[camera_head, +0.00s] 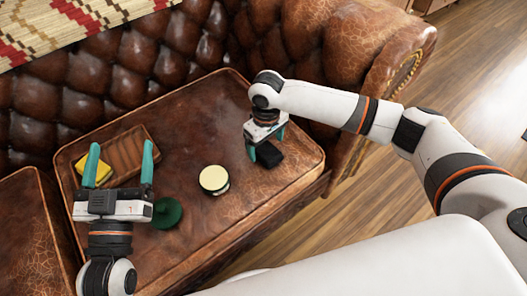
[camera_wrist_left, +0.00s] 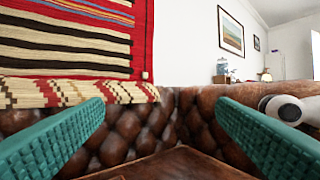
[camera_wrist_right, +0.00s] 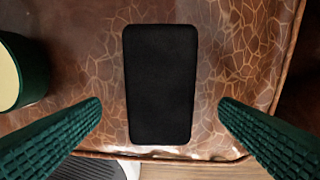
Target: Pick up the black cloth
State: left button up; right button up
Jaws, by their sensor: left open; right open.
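The black cloth (camera_head: 269,154) lies on the brown leather seat cushion, towards its right end. In the right wrist view the cloth (camera_wrist_right: 160,84) looks like a dark rounded rectangle lying flat, between my two fingers and apart from both. My right gripper (camera_head: 264,146) is open and points down just above the cloth; it also shows in the right wrist view (camera_wrist_right: 160,103). My left gripper (camera_head: 122,165) is open and empty over the left part of the cushion, its fingers pointing towards the backrest.
A round tin with a cream top (camera_head: 214,179) stands left of the cloth. A dark green round object (camera_head: 167,213) sits near my left gripper. A brown wooden tray (camera_head: 131,152) and a yellow sponge-like block (camera_head: 93,170) lie behind it. The sofa's tufted backrest (camera_head: 140,60) and armrest (camera_head: 385,50) bound the cushion.

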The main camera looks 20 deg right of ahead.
aim_at(266, 150)
notch_tip(266, 150, down, 3)
jog(key=shift+r+b, duration=0.1)
jog(key=shift+b, duration=0.55)
jog(key=shift+f, duration=0.2)
pick_arm(q)
notch_tip(266, 150, up, 6)
jog(key=s+t+h, duration=0.1)
jog(key=s+t, duration=0.1)
jog(key=t, duration=0.2)
jog(key=shift+s+f+h, duration=0.25)
jog(key=shift+s+h, duration=0.05)
jog(key=shift+s, duration=0.1)
pick_arm(e)
jog(key=shift+c, duration=0.6)
jog(key=c, duration=0.9)
jog(key=shift+c, duration=0.3)
pick_arm(q)
jog(key=shift+w+d+f, duration=0.1)
jog(key=shift+w, duration=0.05)
pick_arm(e)
jog(key=shift+r, duration=0.2)
